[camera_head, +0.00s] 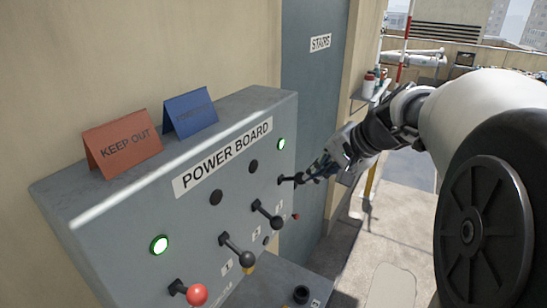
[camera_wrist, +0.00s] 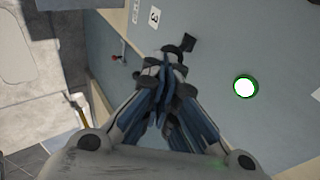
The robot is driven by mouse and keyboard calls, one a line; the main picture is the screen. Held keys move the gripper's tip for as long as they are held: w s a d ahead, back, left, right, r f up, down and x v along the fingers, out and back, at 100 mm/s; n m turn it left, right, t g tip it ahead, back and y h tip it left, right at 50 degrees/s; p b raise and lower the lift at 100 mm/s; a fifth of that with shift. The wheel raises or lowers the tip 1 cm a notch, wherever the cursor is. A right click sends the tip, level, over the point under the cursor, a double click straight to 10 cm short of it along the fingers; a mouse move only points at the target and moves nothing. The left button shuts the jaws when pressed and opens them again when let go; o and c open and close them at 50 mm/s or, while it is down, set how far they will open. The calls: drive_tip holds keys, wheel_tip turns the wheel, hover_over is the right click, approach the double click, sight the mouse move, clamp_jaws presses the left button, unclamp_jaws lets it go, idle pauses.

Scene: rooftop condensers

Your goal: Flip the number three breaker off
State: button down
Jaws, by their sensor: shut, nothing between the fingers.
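The grey power board (camera_head: 130,215) stands against the wall with a row of levers. The number three breaker (camera_head: 287,180) is the rightmost large black lever, beneath a lit green lamp (camera_head: 281,144). In the wrist view its black mount (camera_wrist: 188,42) shows near the "3" label (camera_wrist: 154,15), with the same green lamp (camera_wrist: 245,87) to the right. My gripper (camera_head: 322,166) is shut and empty, right at the lever's end. In the wrist view my closed fingertips (camera_wrist: 165,78) overlap the lever's knob and partly hide it; I cannot tell whether they touch.
Black levers one (camera_head: 247,259) and two (camera_head: 277,221) sit left of it under dark lamps. A red-knobbed lever (camera_head: 197,294) has a lit green lamp. Red (camera_head: 122,143) and blue (camera_head: 190,112) signs stand on top. A ledge (camera_head: 262,288) juts out below.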

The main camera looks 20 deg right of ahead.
drive_tip(key=f+t+b, duration=0.1)
drive_tip(key=b, duration=0.3)
drive_tip(key=f+t+y+b, duration=0.1)
drive_tip(key=f+b, duration=0.1)
drive_tip(key=b, duration=0.2)
drive_tip(key=s+f+t+y+b, duration=0.1)
drive_tip(key=f+b, duration=0.1)
drive_tip(key=b, duration=0.2)
drive_tip(key=shift+d, duration=0.4)
drive_tip(key=shift+r+p, duration=0.3)
drive_tip(key=shift+r, duration=0.45)
drive_tip(key=shift+s+d, duration=0.1)
